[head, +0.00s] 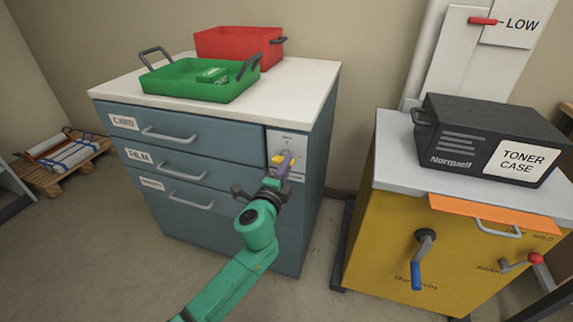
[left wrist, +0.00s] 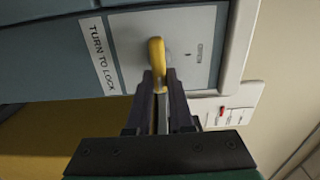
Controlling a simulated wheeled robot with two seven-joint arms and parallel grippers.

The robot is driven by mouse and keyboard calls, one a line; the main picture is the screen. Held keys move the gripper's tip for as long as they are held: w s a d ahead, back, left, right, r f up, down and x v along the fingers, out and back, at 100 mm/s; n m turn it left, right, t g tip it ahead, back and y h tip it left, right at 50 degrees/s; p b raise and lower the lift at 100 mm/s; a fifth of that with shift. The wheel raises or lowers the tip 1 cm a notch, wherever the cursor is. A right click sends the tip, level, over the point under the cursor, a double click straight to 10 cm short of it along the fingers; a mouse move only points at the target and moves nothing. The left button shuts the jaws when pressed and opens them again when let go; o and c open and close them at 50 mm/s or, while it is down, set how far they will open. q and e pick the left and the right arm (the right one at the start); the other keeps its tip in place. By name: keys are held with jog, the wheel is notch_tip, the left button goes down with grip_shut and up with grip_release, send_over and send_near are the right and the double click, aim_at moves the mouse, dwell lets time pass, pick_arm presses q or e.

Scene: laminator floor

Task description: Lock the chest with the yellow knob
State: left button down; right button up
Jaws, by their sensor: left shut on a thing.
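The chest (head: 230,225) is a blue-grey drawer cabinet with a white top and three labelled, handled drawers, which look closed. The yellow knob (head: 277,161) sits on a light plate (head: 290,140) at its upper right front. In the left wrist view the knob (left wrist: 156,50) lies long-ways up the picture on the grey plate (left wrist: 190,35), beside a "TURN TO LOCK" label (left wrist: 103,55). My left gripper (head: 286,160) is shut on the knob's near end; its fingers (left wrist: 159,82) show on either side. My right gripper is not in view.
A green tray (head: 175,90) and a red tray (head: 232,46) stand on the chest. At the right, a yellow cabinet (head: 385,225) carries a black toner case (head: 460,130), with cranks on its front. Bare floor lies between the cabinets.

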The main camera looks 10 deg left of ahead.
pick_arm(q)
jog(key=shift+f, duration=0.1)
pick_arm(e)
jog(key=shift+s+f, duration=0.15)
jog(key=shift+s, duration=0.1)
pick_arm(q)
jog(key=c, duration=0.8)
grip_release()
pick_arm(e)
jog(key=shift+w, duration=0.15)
pick_arm(q)
jog(key=s+a, duration=0.1)
jog(key=s, duration=1.3)
jog(key=shift+s+b, duration=0.3)
jog(key=shift+b, duration=0.1)
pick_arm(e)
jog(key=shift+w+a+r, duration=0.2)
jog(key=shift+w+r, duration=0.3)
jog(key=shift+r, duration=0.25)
